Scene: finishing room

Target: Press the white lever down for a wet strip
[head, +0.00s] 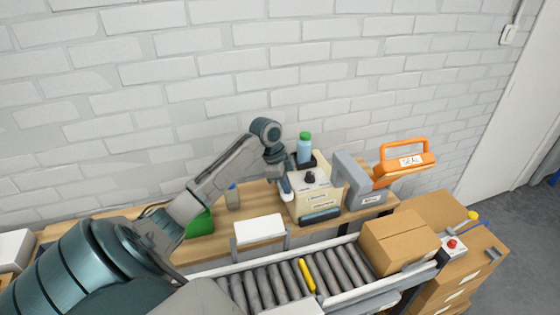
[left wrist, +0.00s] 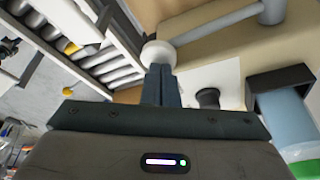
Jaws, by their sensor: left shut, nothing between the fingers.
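The white lever's round knob (left wrist: 158,53) shows in the left wrist view, on a grey rod (left wrist: 215,28) along the side of the beige dispenser. In the head view the lever (head: 287,188) is a small pale shape at the left side of the beige dispenser (head: 318,200). My left gripper (left wrist: 158,75) is shut and empty, its fingertips right at the knob; I cannot tell whether they touch it. In the head view my left gripper (head: 280,170) is small, just above the lever. My right gripper is in neither view.
A blue bottle with a green cap (head: 304,150) and a black knob (head: 310,176) are on the dispenser. An orange-handled sealer (head: 403,162) stands to its right. A roller conveyor (head: 275,285) with a cardboard box (head: 398,240) runs in front. A white box (head: 260,229) is to the left.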

